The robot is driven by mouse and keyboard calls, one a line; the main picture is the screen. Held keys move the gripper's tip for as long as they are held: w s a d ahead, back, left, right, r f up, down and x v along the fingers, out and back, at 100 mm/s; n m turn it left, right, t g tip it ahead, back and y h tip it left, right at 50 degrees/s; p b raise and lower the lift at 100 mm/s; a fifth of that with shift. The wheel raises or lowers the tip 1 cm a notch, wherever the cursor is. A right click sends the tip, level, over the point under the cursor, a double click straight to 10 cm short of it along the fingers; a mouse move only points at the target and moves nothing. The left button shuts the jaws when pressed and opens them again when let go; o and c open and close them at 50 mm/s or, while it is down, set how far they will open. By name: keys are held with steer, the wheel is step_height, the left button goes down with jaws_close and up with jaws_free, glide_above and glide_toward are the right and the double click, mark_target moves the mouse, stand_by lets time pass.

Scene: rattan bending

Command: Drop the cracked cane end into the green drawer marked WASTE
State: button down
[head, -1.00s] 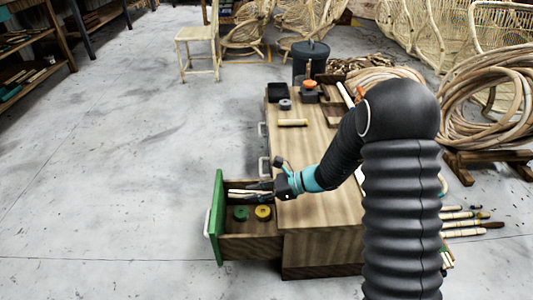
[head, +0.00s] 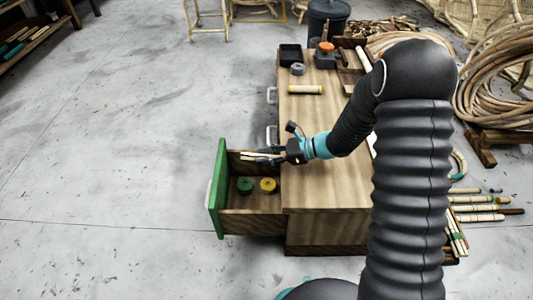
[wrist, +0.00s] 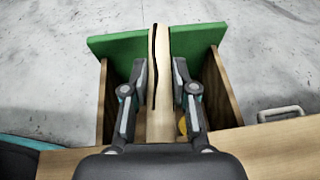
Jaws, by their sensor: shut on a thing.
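The green-fronted drawer (head: 217,190) stands pulled out from the left side of the wooden bench; its WASTE mark cannot be read from here. The pale cane end (wrist: 159,115) has a long dark crack along it in the wrist view, and also shows in the head view (head: 256,155). My gripper (head: 270,154) is shut on the cane end, with one finger on each side in the wrist view (wrist: 160,75). The cane lies over the open drawer, pointing toward its green front. Its exact height above the drawer floor is hard to tell.
A green roll (head: 245,185) and a yellow roll (head: 268,185) lie in the drawer. The bench top (head: 315,130) holds a short cane piece (head: 305,89), a grey roll (head: 297,69) and a black tray (head: 290,53). Open floor lies left of the drawer.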

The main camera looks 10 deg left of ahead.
steer(key=shift+f, duration=0.55)
steer(key=c, duration=0.8)
jaws_free()
steer(key=shift+c, duration=0.2)
steer(key=v, duration=1.2)
steer(key=shift+f, duration=0.1)
